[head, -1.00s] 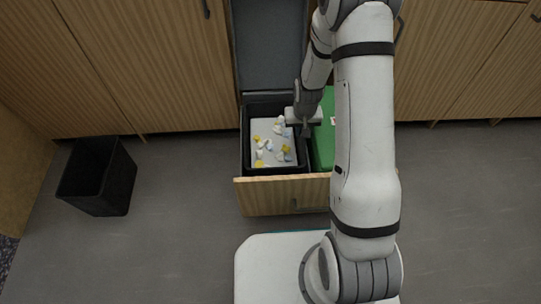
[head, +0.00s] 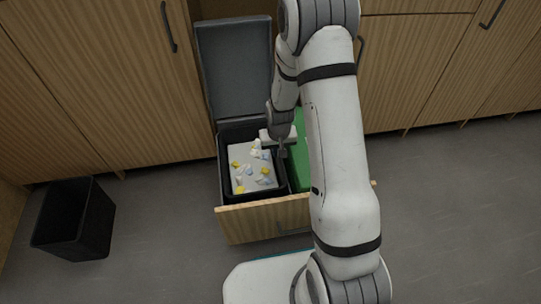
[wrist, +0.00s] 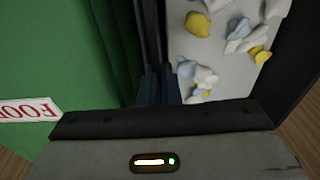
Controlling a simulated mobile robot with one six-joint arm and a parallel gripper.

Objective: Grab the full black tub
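The full black tub (head: 226,180) stands in the pulled-out drawer, open at the top. Pale grey filling with crumpled white, yellow and bluish bits shows inside it, also in the wrist view. My gripper (head: 282,152) is at the tub's right rim, pointing down. In the wrist view its fingers (wrist: 159,86) are close together with the tub's dark wall (wrist: 151,30) between them. They look shut on that wall, though the fingertips are partly hidden.
A green bin (head: 301,165) with a printed label (wrist: 30,109) stands close on the right in the drawer. A dark grey lid (head: 236,70) stands upright behind the tub. Another black bin (head: 75,220) is on the floor at left. The wooden drawer front (head: 262,220) borders the near side.

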